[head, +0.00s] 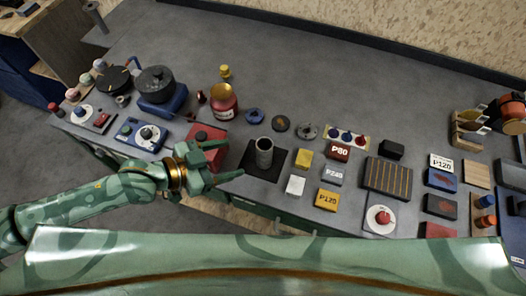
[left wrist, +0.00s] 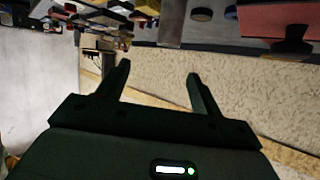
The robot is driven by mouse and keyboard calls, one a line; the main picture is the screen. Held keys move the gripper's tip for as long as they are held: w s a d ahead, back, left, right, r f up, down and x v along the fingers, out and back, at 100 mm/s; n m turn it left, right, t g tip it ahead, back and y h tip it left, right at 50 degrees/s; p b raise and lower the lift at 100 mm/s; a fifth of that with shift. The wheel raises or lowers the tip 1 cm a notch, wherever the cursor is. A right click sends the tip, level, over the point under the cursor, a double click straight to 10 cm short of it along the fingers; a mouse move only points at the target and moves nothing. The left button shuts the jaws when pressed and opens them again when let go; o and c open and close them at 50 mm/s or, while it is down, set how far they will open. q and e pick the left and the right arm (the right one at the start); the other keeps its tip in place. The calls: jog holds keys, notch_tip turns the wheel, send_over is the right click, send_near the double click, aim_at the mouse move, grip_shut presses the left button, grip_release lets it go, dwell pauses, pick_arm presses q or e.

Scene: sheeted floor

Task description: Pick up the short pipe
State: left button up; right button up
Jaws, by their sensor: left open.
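The short pipe (head: 264,152) is a grey, hollow cylinder standing upright on a dark square mat (head: 246,161) near the front edge of the table. My left gripper (head: 232,159) is just left of the pipe in the head view. Its two fingers are spread, point right toward the pipe, and hold nothing. In the left wrist view the open fingers (left wrist: 156,76) show with empty space between them. I cannot clearly make out the pipe in that view. My right gripper is not in view.
A red box (head: 205,137) sits behind my left gripper. The table's back middle is clear.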

pick_arm(q)
jog(key=a, duration=0.2)
jog(key=n, duration=0.1)
send_near(270, 143)
jog(key=x, duration=0.4)
jog(key=shift+w+b, duration=0.2)
jog(key=shift+b, duration=0.15)
jog(key=x, duration=0.6)
jog(key=shift+s, duration=0.25)
jog(key=c, duration=1.3)
